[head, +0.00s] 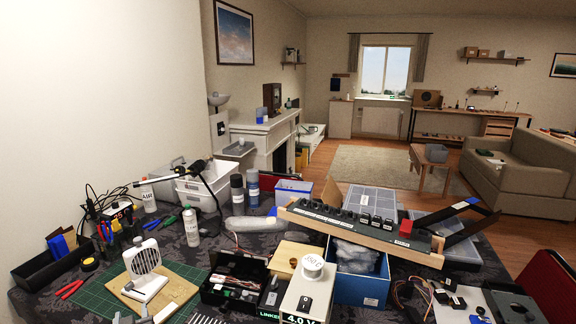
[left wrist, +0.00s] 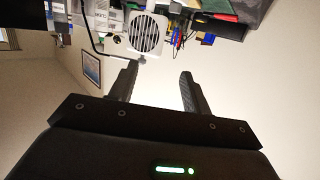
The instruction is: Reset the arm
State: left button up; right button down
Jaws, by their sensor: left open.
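My left gripper (left wrist: 157,77) shows in the left wrist view as two dark fingers standing wide apart with nothing between them. That view looks upside down. Beyond the fingertips it shows a pale wall, and the white fan (left wrist: 146,34) sits near its top edge, apart from the fingers. In the head view the same white fan (head: 143,262) stands on a wooden board (head: 178,290). I cannot make out either gripper clearly in the head view. My right gripper is in neither view.
The table is crowded: a green mat (head: 93,300), a black box (head: 235,290), a white box marked 4.0 V (head: 305,292), a blue box (head: 362,288) and a long button panel (head: 360,222). Spray cans (head: 190,227) and a white bin (head: 205,188) stand behind. The wall (head: 90,90) is at left.

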pick_arm(q)
jog(key=s+d+f+m+g+h, duration=0.2)
jog(key=s+d+f+h, duration=0.3)
jog(key=s, duration=0.3)
jog(key=s+d+f+m+g+h, duration=0.2)
jog(key=s+d+f+m+g, duration=0.1)
jog(key=s+d+f, duration=0.3)
jog(key=s+d+m+g+h, duration=0.1)
jog(key=s+d+m+g, duration=0.15)
jog(key=s, duration=0.75)
jog(key=s+d+m+g, duration=0.1)
jog(key=s+d+g, duration=0.2)
jog(key=s, duration=0.7)
notch_tip(320, 180, down, 25)
jog(key=s+a+f+g, duration=0.2)
jog(key=s+f, duration=1.4)
jog(key=s, duration=0.1)
jog(key=shift+s+a+f, duration=0.15)
jog(key=shift+a+f, duration=0.05)
jog(key=shift+a, duration=0.15)
